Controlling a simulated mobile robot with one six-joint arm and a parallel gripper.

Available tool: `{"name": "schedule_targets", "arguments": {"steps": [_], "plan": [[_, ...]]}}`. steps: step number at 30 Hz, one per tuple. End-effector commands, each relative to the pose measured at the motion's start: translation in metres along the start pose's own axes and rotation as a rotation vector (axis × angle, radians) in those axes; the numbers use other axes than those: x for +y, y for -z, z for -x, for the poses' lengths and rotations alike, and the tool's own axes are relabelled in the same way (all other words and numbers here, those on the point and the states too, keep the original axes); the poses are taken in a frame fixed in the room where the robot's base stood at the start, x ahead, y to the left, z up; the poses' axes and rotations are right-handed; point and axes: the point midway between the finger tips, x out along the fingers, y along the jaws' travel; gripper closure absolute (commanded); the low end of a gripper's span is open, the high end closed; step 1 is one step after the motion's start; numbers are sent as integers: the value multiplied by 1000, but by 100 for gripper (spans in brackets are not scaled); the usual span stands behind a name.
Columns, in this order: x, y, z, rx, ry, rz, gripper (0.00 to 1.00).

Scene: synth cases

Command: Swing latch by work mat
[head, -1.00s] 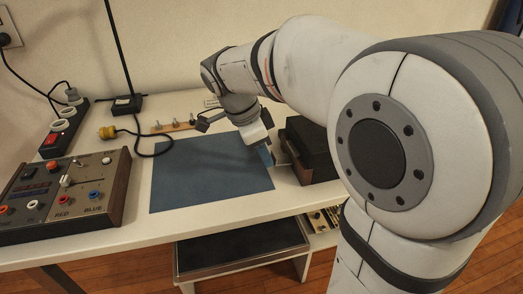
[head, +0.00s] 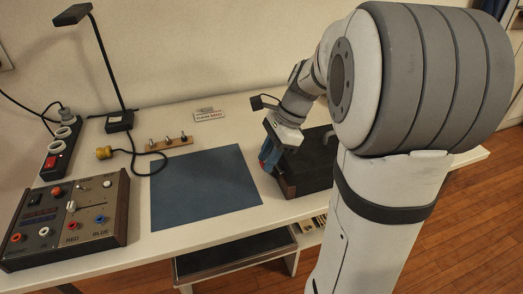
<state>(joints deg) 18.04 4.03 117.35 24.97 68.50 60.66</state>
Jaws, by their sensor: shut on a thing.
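The blue work mat (head: 205,182) lies flat on the white table. A dark box (head: 308,172) with a brown lower edge stands just right of the mat. My gripper (head: 267,164) has blue fingers and points down at the left side of the box, by the mat's right edge. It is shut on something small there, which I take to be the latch. The fingers hide the latch, so I cannot see its angle.
A control panel (head: 66,217) with knobs and switches stands at the left. Behind it are a power strip (head: 60,145), a black lamp (head: 119,122), a yellow plug (head: 103,153) and a wooden strip with pegs (head: 168,145). The mat is bare.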

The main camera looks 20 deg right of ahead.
Motion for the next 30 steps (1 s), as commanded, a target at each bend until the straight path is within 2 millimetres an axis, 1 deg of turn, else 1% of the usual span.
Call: {"name": "schedule_targets", "arguments": {"steps": [1, 9, 25, 26, 30], "plan": [[0, 2, 4, -24, -2, -6, 96], [1, 8, 5, -114, -3, -2, 96], [1, 9, 4, -135, -5, 0, 96], [1, 9, 4, -135, -5, 0, 71], [1, 9, 4, -135, -4, 0, 60]]}}
